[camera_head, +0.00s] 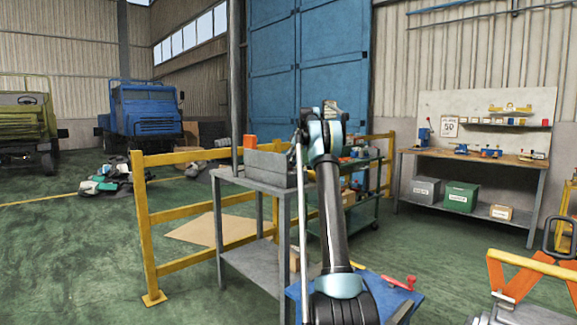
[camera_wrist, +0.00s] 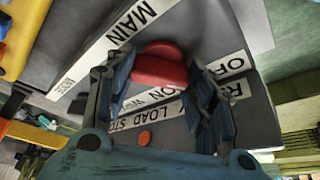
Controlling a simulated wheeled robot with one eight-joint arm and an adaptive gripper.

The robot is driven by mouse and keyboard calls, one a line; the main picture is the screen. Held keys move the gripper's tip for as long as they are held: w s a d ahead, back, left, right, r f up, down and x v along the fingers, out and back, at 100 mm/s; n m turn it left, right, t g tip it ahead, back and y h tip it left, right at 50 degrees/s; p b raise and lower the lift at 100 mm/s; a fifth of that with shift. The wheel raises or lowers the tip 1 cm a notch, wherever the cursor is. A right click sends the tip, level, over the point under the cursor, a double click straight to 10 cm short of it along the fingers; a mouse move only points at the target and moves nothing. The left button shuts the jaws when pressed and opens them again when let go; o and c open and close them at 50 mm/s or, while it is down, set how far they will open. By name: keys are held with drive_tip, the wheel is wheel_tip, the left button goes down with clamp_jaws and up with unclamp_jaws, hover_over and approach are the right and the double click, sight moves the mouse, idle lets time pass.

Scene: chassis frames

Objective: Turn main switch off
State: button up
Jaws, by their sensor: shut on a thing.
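The main switch is a red rotary knob (camera_wrist: 158,66) on a grey panel, seen in the wrist view. A white label reading "MAIN" (camera_wrist: 135,22) lies beside it, and partly hidden labels near it show "ON" and part of "OFF". My gripper (camera_wrist: 160,82) has one dark finger on each side of the knob and is shut on it. The knob's exact pointing direction is hard to tell. A small orange-red round button (camera_wrist: 144,138) sits below, near a "LOAD STO…" label. In the head view my arm hides the gripper and the knob.
A grey metal table (camera_head: 250,182) bears a grey box (camera_head: 270,166) left of my arm. A yellow railing (camera_head: 152,220) stands to the left. A workbench (camera_head: 470,160) stands at the back right. A blue surface with a red handle (camera_head: 400,283) is close in front.

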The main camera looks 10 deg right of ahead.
drive_tip(key=shift+n, duration=0.7)
drive_tip(key=shift+g, duration=0.3)
drive_tip(key=o, duration=1.1)
drive_tip(key=shift+c, duration=0.2)
drive_tip(key=v, duration=0.7)
drive_tip(key=shift+w+r, duration=0.2)
drive_tip(key=shift+w, duration=0.05)
drive_tip(key=shift+d, duration=0.2)
